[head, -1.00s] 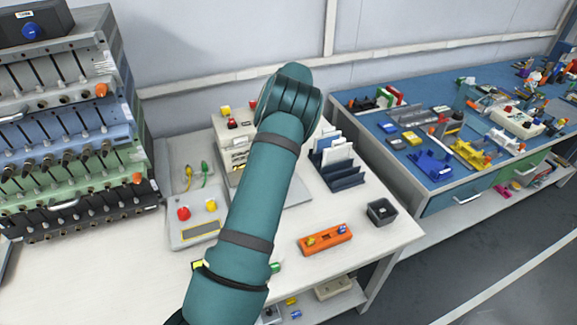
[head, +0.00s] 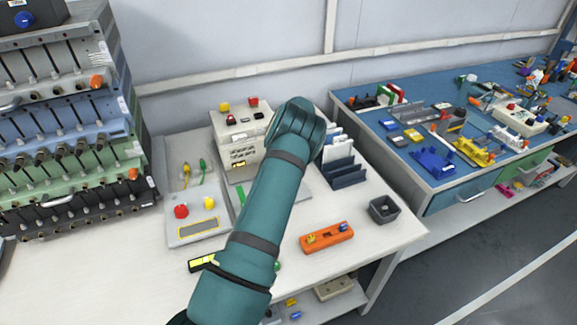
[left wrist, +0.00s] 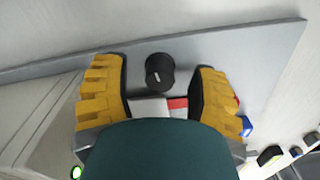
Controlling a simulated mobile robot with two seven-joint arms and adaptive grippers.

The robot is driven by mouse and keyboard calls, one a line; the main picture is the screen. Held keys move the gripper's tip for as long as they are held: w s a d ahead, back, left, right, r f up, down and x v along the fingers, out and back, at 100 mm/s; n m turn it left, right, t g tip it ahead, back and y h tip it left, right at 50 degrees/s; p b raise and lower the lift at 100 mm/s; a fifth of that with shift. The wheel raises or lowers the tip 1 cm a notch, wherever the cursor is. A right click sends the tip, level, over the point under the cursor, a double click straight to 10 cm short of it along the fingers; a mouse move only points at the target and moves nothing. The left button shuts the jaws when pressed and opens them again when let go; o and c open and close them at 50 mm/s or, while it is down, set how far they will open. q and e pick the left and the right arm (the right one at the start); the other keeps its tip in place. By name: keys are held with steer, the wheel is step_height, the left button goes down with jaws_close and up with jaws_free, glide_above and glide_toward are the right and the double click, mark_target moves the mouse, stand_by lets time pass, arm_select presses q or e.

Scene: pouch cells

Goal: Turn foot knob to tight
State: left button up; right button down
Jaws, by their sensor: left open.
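A round black knob (left wrist: 160,71) with a white pointer line stands on a grey plate (left wrist: 250,50) in the left wrist view. The line runs close to level, tilted slightly. My left gripper (left wrist: 159,83) is open, its yellow ribbed fingers on either side of the knob with visible gaps to both. In the head view my arm covers the knob and the gripper. The beige machine (head: 235,140) there has yellow and red buttons on top and is partly behind my arm. My right gripper is not in view.
A control box (head: 197,230) with red and yellow buttons stands left of my arm. A dark slotted rack (head: 345,172), an orange block (head: 327,238) and a small dark bin (head: 383,210) are on the right. A tall rack of modules (head: 70,130) fills the left.

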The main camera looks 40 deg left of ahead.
arm_select(q)
steer(key=shift+c, duration=0.4)
jaws_close()
steer(key=shift+m, duration=0.3)
steer(key=m, duration=0.4)
steer(key=shift+m, duration=2.1)
steer(key=shift+f, duration=0.1)
steer(key=shift+o, duration=0.4)
jaws_free()
